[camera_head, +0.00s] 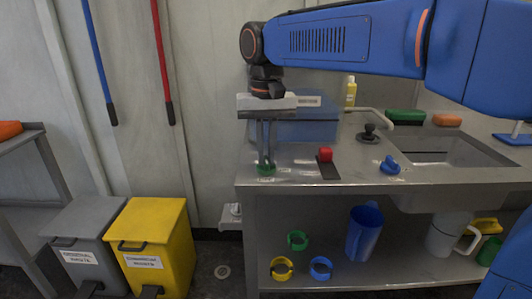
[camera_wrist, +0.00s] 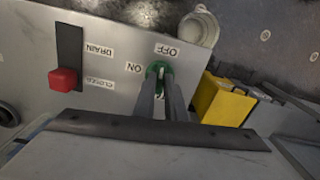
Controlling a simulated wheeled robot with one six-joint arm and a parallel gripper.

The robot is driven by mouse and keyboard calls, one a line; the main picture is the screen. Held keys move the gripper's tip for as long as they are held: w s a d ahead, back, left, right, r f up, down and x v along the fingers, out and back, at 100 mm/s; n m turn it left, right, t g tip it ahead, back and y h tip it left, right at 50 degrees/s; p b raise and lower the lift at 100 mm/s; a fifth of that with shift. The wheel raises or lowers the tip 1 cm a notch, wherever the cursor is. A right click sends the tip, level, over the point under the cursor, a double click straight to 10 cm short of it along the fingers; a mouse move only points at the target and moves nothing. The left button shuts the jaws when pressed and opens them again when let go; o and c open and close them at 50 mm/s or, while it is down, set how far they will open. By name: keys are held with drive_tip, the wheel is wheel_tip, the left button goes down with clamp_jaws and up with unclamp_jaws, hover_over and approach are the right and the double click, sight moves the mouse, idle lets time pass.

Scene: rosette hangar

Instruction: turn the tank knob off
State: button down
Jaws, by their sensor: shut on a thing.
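The tank knob is a small green round knob (camera_head: 266,170) on the front left part of the steel counter. It also shows in the wrist view (camera_wrist: 153,67), between an OFF label (camera_wrist: 166,49) and an ON label (camera_wrist: 134,67), both upside down there. My gripper (camera_head: 266,160) points straight down onto the knob. Its two long grey fingers (camera_wrist: 162,92) are shut on it and hide part of it. I cannot tell for sure which label the knob points to.
Right of the knob is a red lever (camera_head: 326,155) on a dark slot, at the end labelled CLOSED in the wrist view. A blue tap knob (camera_head: 390,166) and the sink (camera_head: 440,150) are further right. A blue box (camera_head: 300,130) stands behind. A yellow bin (camera_head: 158,240) stands left of the counter.

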sight(266, 159)
drive_tip(key=shift+m, duration=0.6)
drive_tip(key=c, duration=1.8)
unclamp_jaws()
drive_tip(key=shift+r, duration=0.1)
wheel_tip(266, 159, up, 17)
drive_tip(key=shift+r, duration=0.15)
